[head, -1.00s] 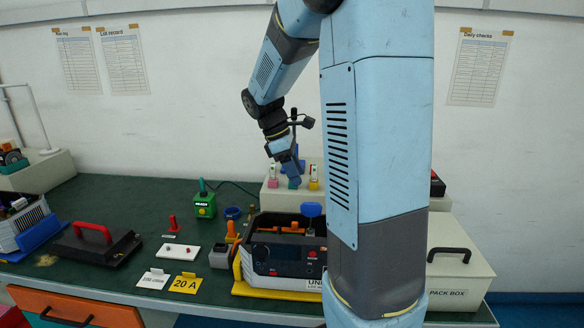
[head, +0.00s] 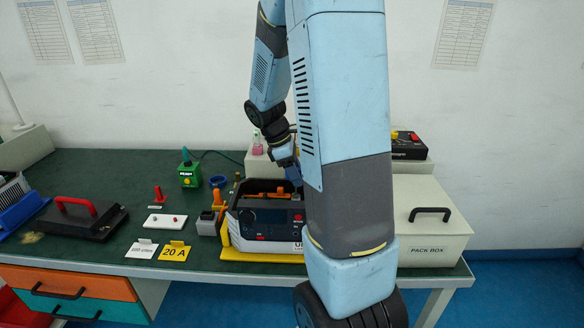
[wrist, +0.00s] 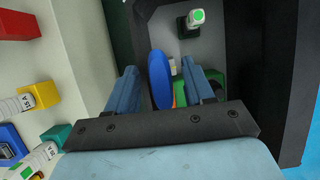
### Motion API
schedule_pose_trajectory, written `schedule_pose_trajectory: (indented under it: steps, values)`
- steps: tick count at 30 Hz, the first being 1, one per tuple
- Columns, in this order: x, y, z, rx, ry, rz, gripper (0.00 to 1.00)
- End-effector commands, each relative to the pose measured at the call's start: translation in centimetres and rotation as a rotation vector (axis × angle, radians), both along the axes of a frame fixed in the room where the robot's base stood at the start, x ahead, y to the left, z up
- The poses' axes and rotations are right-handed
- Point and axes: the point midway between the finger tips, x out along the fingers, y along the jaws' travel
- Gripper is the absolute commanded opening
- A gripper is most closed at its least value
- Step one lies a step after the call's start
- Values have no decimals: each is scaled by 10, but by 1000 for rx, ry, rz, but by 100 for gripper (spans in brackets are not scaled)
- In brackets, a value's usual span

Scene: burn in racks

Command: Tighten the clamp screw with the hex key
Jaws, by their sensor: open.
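My gripper (head: 291,176) is low over the right side of a black and white unit (head: 262,222), behind my arm in the head view. In the wrist view my gripper (wrist: 160,88) is open, with a blue rounded handle (wrist: 160,79) between its fingers and gaps on both sides. This could be the hex key's handle; its lower end is hidden. Beneath it, small orange and green parts (wrist: 214,81) show inside the dark housing. I cannot make out the clamp screw.
In the wrist view, a pale stand with yellow (wrist: 37,96) and teal (wrist: 57,136) blocks lies to the left. On the bench are a green box (head: 190,177), a red-handled black lid (head: 78,218), a yellow 20 A card (head: 174,252) and a pack box (head: 432,222).

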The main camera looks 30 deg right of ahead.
Motion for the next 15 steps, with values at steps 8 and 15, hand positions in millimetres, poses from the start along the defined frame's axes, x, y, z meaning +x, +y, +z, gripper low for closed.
schedule_pose_trajectory:
  steps: [8, 15]
  values:
    - [0, 0, 0, 0, 0, -1, 50]
    - [0, 0, 0, 0, 0, -1, 27]
